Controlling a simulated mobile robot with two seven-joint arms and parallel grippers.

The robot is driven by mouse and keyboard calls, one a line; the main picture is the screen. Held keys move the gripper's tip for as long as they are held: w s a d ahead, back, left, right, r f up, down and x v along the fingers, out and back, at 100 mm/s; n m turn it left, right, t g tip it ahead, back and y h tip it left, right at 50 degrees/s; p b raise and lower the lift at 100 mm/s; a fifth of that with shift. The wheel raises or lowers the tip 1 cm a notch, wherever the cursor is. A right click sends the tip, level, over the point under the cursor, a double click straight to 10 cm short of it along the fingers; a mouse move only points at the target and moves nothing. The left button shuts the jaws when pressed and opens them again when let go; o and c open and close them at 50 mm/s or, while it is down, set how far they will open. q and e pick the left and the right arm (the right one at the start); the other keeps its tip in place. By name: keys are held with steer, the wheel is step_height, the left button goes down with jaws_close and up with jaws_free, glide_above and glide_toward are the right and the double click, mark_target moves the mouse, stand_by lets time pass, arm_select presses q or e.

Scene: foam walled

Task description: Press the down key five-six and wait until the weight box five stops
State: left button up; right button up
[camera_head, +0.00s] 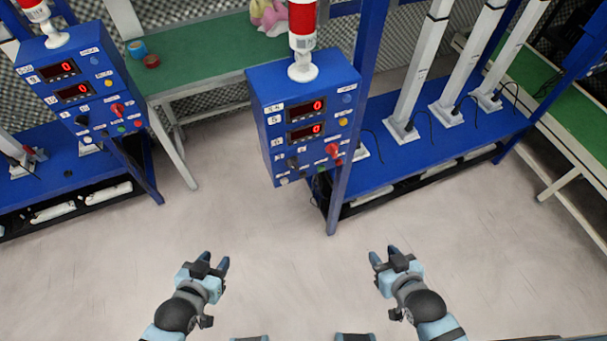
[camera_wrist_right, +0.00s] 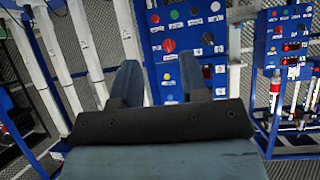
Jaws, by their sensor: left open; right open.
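A blue control box (camera_head: 309,123) stands in the middle of the head view. It carries two red digit displays, each reading 0, a red knob, a yellow button and several small labelled keys; the labels are too small to read. The box also shows in the right wrist view (camera_wrist_right: 190,12), upside down. A second similar box (camera_head: 74,84) stands at the left. I cannot tell which key is down key five-six, nor which thing is weight box five. My left gripper (camera_head: 213,262) and right gripper (camera_head: 386,257) are open and empty, well short of the boxes.
A blue post (camera_head: 357,110) stands right beside the middle box. White columns (camera_head: 412,80) rise from a blue platform (camera_head: 385,170) behind it. A green table (camera_head: 200,58) is at the back, another green surface (camera_head: 540,105) at the right. The floor (camera_head: 300,240) before me is clear.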

jaws_close()
stand_by(1.9)
